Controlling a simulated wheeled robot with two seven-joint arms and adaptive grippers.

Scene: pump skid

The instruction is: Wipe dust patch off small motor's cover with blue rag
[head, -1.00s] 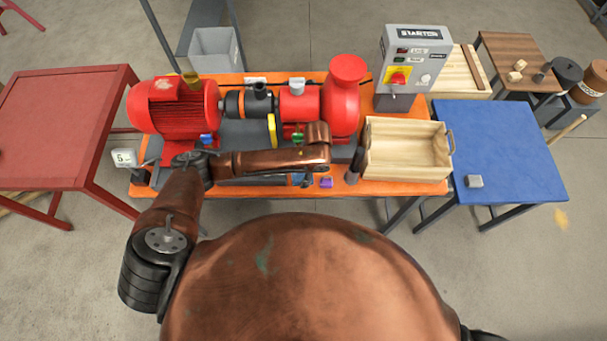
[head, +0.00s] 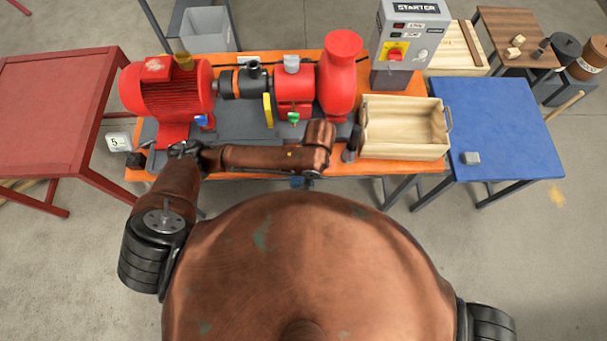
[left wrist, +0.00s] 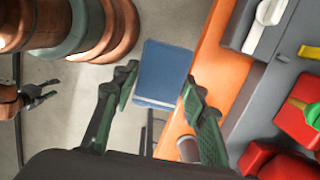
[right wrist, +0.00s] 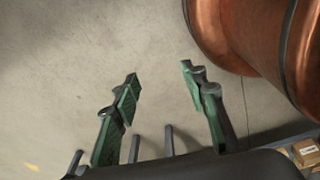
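The red motor (head: 170,95) stands at the left end of the orange bench in the head view. The blue rag (left wrist: 163,72) looks like a folded rectangle in the left wrist view. My left gripper (left wrist: 160,75) has one finger against each side of it. The gripper hangs just off the bench's front edge; my forearm mostly hides it in the head view, where a bit of blue shows below. My right gripper (right wrist: 160,72) is open and empty above the floor.
A pump with a red casing (head: 340,85), a yellow lever (head: 267,110) and a green valve handle (head: 293,117) stand right of the motor. A wooden bin (head: 405,152) sits at the bench's right. A red table (head: 55,110) and a blue table (head: 510,130) flank the bench.

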